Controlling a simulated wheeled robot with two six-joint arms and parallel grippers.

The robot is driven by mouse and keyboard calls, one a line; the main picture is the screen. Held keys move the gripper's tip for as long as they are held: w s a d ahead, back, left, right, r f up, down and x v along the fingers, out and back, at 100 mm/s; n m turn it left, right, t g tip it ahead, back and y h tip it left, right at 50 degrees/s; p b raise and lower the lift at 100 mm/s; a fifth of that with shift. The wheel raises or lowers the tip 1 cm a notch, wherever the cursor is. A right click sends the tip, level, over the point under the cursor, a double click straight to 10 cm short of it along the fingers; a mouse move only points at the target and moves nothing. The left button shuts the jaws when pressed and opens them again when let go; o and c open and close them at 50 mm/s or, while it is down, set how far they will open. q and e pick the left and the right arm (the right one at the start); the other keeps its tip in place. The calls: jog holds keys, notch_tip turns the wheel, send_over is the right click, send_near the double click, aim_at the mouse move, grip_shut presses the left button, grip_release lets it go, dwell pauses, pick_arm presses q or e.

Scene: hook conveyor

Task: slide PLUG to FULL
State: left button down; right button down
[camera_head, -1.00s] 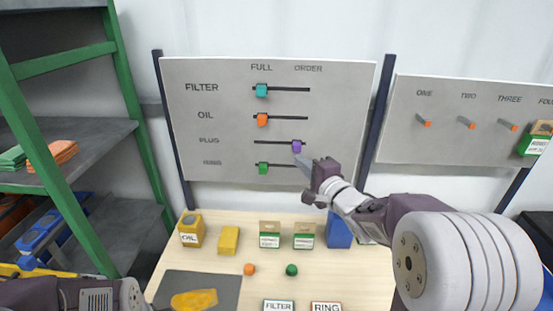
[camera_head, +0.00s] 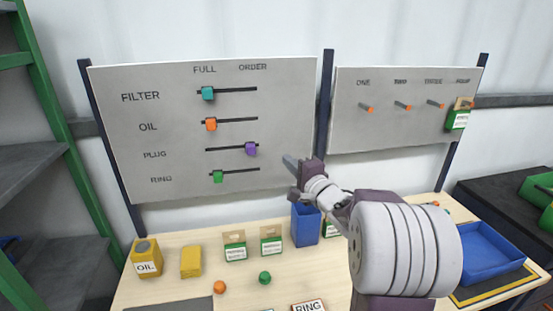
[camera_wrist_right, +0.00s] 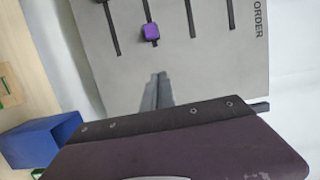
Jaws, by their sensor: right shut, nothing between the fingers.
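The PLUG slider is a purple knob (camera_head: 251,149) on a dark horizontal slot in the left grey board (camera_head: 290,100). It sits at the right part of its slot, under the ORDER label. In the right wrist view the purple knob (camera_wrist_right: 151,32) shows above the fingers. My right gripper (camera_head: 288,160) is shut and empty, to the right of the knob and apart from it. Its fingers (camera_wrist_right: 157,92) point toward the board. The FILTER knob (camera_head: 208,93), OIL knob (camera_head: 211,124) and RING knob (camera_head: 218,176) sit at the left, FULL side. My left gripper is not in view.
A second board (camera_head: 400,130) with several pegs stands at the right, a green box (camera_head: 458,116) hanging there. The table below holds an oil can (camera_head: 146,258), a yellow block (camera_head: 190,262), boxes, a blue bin (camera_head: 305,226) and two small balls. A blue tray (camera_head: 488,252) lies at right.

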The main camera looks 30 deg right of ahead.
aim_at(251, 149)
jog(key=w+a, duration=0.1)
jog(key=w, duration=0.2)
jog(key=w+a, duration=0.1)
jog(key=w, duration=0.2)
jog(key=w+a, duration=0.1)
jog(key=w, duration=0.2)
jog(key=shift+w+f, duration=0.1)
jog(key=shift+w, duration=0.1)
jog(key=shift+a, duration=0.45)
jog(key=shift+d, duration=0.1)
jog(key=shift+w, duration=0.1)
